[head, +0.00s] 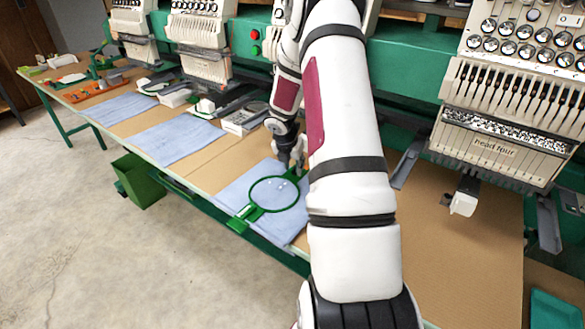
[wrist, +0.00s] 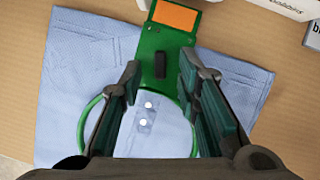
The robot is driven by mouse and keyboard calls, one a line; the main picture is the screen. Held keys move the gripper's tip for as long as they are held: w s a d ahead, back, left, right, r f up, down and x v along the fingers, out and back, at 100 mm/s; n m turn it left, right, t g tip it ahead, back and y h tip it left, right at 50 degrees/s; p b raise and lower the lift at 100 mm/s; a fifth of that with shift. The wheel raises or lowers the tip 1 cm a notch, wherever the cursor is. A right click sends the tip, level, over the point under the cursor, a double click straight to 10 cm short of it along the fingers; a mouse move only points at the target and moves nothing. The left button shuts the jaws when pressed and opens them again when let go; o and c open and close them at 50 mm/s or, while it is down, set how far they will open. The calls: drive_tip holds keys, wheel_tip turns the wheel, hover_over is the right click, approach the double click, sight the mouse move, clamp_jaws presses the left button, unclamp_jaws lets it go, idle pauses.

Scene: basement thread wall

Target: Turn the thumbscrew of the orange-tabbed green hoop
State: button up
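The green hoop (head: 252,196) lies on a folded blue cloth (head: 232,191) on the table in the head view. In the wrist view its green plate (wrist: 150,40) carries an orange tab (wrist: 177,14) at the top. A small dark upright piece, apparently the thumbscrew (wrist: 160,66), stands on the plate below the tab. My gripper (wrist: 160,64) is open, with one finger on each side of this piece and a gap on both sides. In the head view my gripper (head: 293,160) is at the far edge of the hoop, and the tab and thumbscrew cannot be made out there.
An embroidery machine head (head: 500,150) stands over the table at right. More blue cloths (head: 175,139) and small white boxes (head: 243,119) line the table to the left. A green bin (head: 139,183) stands on the floor. The brown tabletop (head: 455,240) at right is mostly clear.

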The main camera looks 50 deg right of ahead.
drive_tip(key=shift+d+f, duration=0.2)
drive_tip(key=shift+f, duration=0.4)
clamp_jaws()
drive_tip(key=shift+w, duration=0.1)
